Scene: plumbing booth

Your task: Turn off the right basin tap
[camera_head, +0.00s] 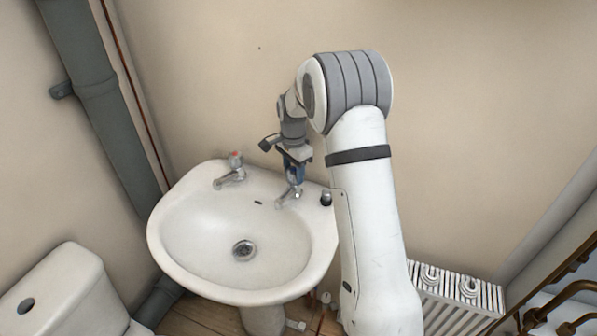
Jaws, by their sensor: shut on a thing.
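The white basin (190,243) stands against the wall, left of my arm. Its right tap (288,196) is chrome, at the back right of the rim, with its spout over the bowl. My gripper (295,173) points down from above and is shut on the top of this tap, whose handle is mostly hidden between the jaws. The left tap (230,176) has a red mark on top and stands free at the back left of the rim. I cannot make out any water running from the right tap.
A small dark-topped object (326,198) sits on the basin's right rim, close to my arm. A toilet cistern (62,290) is at the lower left. A grey pipe (100,100) runs down the left wall. A white radiator (455,300) and copper pipes (570,290) are at the lower right.

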